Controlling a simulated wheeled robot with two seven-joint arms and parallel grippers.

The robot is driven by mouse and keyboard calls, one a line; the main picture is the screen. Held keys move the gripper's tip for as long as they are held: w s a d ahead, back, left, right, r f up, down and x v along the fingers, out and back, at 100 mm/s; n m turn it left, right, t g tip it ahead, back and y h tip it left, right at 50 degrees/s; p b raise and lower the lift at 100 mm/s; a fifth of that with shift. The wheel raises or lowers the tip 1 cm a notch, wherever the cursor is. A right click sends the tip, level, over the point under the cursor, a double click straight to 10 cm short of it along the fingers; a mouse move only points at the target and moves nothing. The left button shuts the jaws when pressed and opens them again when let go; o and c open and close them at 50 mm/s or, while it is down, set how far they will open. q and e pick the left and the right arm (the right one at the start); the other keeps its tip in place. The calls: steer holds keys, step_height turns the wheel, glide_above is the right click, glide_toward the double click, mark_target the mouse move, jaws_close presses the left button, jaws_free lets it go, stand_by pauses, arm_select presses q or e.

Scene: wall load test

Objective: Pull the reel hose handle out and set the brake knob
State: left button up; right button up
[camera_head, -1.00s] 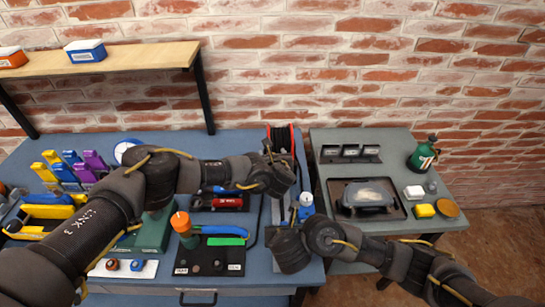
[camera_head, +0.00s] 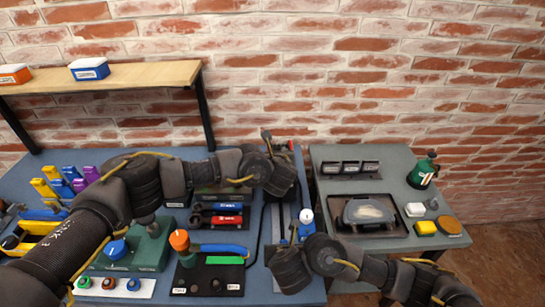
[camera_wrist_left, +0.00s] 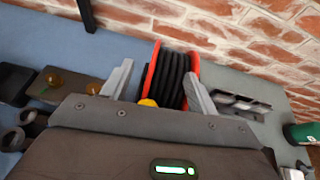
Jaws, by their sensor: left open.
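The hose reel (camera_wrist_left: 172,78), with black hose wound between red flanges, is ahead in the left wrist view. A small yellow knob-like part (camera_wrist_left: 148,102) shows at its lower left, partly hidden by my gripper body; I cannot tell whether it is the handle or the brake knob. My left gripper (camera_wrist_left: 158,88) is open, its two grey fingers apart on either side of the reel in the picture. I see nothing held between them. In the head view my left wrist hides most of the reel. My right arm comes in at lower right, but its fingertips are not visible.
A side table (camera_head: 400,242) at right holds a dark tray (camera_head: 342,230) and a green bottle (camera_head: 422,170). Left of the reel, the bench carries a black panel with an orange knob (camera_head: 179,240) and a green box (camera_head: 128,250). A wooden shelf (camera_head: 140,76) overhangs the back left.

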arm_select(q)
steer(key=s+d+r+n+g, duration=0.3)
steer(key=d+r+n, duration=0.2)
steer(key=d+n, duration=0.65)
steer(key=s+a+f+n+g, duration=0.1)
steer(key=a+n+g, duration=0.3)
steer(key=n, duration=1)
steer(key=s+a+f+n+g, duration=0.15)
steer(key=a+n, duration=0.45)
steer(key=n, duration=0.8)
steer(key=shift+g+y, duration=0.3)
steer(key=shift+g, duration=0.15)
steer(key=x, duration=0.8)
steer(key=w+x, duration=0.1)
steer(key=x, duration=0.2)
steer(key=shift+w+d+f, duration=0.1)
steer(key=shift+w+f, duration=0.1)
